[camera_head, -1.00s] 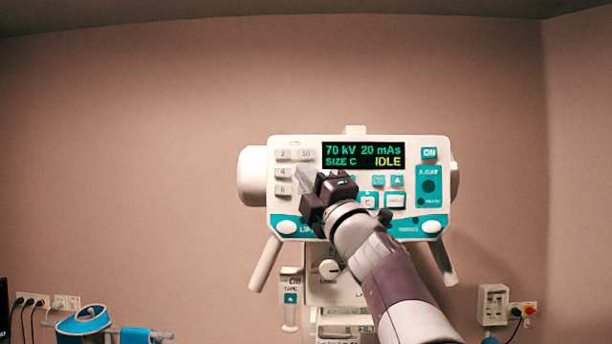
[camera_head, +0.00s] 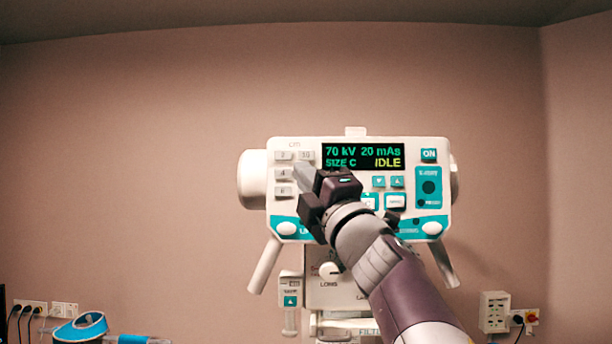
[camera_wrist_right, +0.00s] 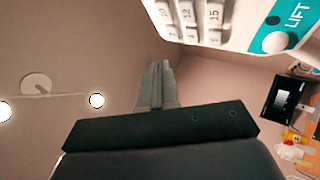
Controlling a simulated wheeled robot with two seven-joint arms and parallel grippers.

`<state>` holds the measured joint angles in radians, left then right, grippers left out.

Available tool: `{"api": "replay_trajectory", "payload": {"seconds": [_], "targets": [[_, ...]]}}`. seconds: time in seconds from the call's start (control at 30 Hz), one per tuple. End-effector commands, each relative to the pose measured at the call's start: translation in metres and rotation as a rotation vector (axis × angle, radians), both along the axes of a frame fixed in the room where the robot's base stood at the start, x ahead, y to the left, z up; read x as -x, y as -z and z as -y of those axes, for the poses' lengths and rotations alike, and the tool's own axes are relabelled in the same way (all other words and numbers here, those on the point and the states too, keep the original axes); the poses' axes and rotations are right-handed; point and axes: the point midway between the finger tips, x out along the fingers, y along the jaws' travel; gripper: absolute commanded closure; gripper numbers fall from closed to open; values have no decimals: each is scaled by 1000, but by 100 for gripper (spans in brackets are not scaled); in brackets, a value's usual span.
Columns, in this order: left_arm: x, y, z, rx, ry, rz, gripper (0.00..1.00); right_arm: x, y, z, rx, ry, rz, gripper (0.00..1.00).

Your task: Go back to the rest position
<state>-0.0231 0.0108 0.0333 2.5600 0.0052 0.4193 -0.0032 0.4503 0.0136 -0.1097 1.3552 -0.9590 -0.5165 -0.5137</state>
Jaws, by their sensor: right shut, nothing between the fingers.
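My right gripper (camera_head: 304,178) is in front of the left half of the white and teal X-ray control panel (camera_head: 310,233) in the head view. Its fingers are shut with nothing between them, and it hides part of the panel's buttons. In the right wrist view the closed grey fingers (camera_wrist_right: 156,88) point up toward the wall, apart from the keys in the picture. The panel's display (camera_head: 363,155) reads 70 kV, 20 mAs, SIZE C and IDLE. My left gripper is not in view.
Number keys (camera_wrist_right: 189,14) and a LIFT label (camera_wrist_right: 297,17) show in the right wrist view. A monitor (camera_wrist_right: 290,97) stands at its right edge. A blue item (camera_head: 80,327) is at the head view's lower left. Wall sockets (camera_head: 494,311) are at the lower right.

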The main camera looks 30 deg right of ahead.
Motion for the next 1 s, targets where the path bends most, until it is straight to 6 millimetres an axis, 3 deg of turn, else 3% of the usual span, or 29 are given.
{"api": "replay_trajectory", "payload": {"seconds": [0.5, 0.57, 0.63, 0.67, 0.77, 0.83, 0.93, 1.0], "targets": [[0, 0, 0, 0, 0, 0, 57, 0, 0, 0, -1, 0, -1, 100], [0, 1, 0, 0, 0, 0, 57, -4, 6, 2, -21, -4, -13, 100], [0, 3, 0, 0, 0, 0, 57, -17, 30, 6, -103, -15, -61, 100], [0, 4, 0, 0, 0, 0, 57, -25, 47, 9, -158, -20, -95, 100], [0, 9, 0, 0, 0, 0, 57, -57, 129, 16, -416, -33, -259, 100], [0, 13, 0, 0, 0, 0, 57, -73, 201, 15, -614, -22, -399, 100], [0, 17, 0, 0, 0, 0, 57, -78, 304, 3, -871, 24, -601, 100], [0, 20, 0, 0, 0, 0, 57, -68, 376, -10, -1033, 80, -746, 100]]}}
